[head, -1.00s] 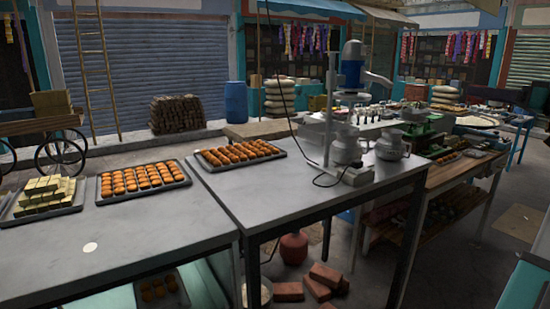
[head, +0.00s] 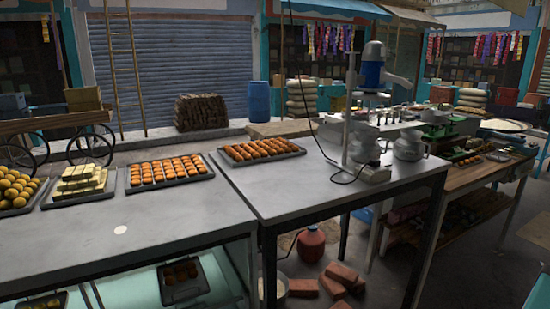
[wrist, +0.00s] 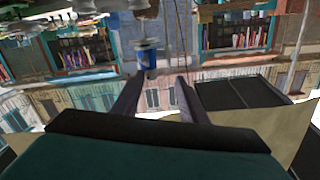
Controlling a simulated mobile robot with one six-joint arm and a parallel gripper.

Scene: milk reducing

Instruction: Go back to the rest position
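My gripper (wrist: 160,84) shows only in the wrist view, where its two dark fingers stand apart with nothing seen between them. The wrist view is upside down, with shopfronts and house walls behind the fingers. A blue and white object (wrist: 147,58) shows in the background beyond the fingertips, apart from them. My arm and gripper are not in the head view.
Trays of orange sweets (head: 168,171) (head: 261,150), stacked pale blocks (head: 80,180) and yellow balls (head: 16,190) line the tables. A wooden side table (head: 465,178) stands at right. The front tabletop is mostly clear.

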